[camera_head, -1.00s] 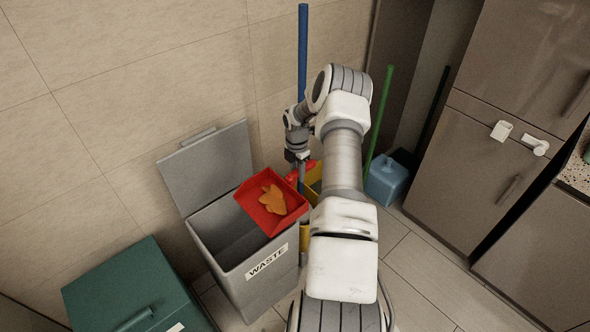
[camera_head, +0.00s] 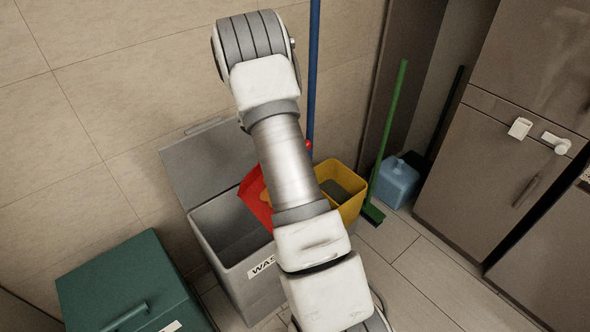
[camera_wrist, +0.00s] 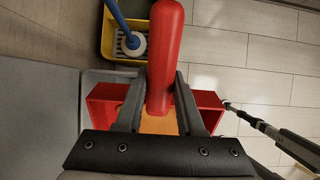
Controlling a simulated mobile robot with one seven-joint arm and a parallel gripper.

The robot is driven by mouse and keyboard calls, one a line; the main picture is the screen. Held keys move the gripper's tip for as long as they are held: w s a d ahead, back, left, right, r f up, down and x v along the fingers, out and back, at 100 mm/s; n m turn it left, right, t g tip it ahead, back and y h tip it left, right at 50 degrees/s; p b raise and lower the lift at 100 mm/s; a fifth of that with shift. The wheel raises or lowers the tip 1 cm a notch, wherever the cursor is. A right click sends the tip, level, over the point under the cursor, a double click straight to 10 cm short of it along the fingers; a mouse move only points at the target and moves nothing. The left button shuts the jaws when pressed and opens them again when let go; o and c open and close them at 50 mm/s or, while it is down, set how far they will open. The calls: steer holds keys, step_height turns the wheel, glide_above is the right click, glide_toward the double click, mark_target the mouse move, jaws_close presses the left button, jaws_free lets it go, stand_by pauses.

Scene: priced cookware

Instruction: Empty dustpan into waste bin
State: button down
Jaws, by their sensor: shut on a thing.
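The red dustpan (camera_head: 250,197) is over the right side of the open grey waste bin (camera_head: 240,265) in the head view, partly hidden behind my arm. My gripper (camera_wrist: 160,88) is shut on the dustpan's red handle (camera_wrist: 166,40) in the wrist view. The pan (camera_wrist: 108,97) lies beyond the fingers, and some orange waste (camera_wrist: 158,125) shows in it. The bin's lid (camera_head: 200,165) stands open against the wall. In the head view my gripper is hidden behind the arm.
A yellow mop bucket (camera_head: 352,212) with a blue-handled mop (camera_head: 314,70) stands right of the bin. A green bin (camera_head: 125,285) is at the left. A green broom (camera_head: 388,130) and a blue container (camera_head: 397,183) stand near the cabinets (camera_head: 500,170).

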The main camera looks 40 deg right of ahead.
steer(key=shift+a+h+b, duration=1)
steer(key=shift+a+b, duration=0.75)
steer(key=shift+b, duration=1.25)
steer(key=a+h+b, duration=0.7)
steer(key=a+b, duration=0.3)
steer(key=a, duration=0.3)
steer(key=shift+s+r+h, duration=0.15)
steer(key=shift+s+h, duration=0.1)
steer(key=shift+h, duration=0.05)
steer(key=shift+a, duration=0.15)
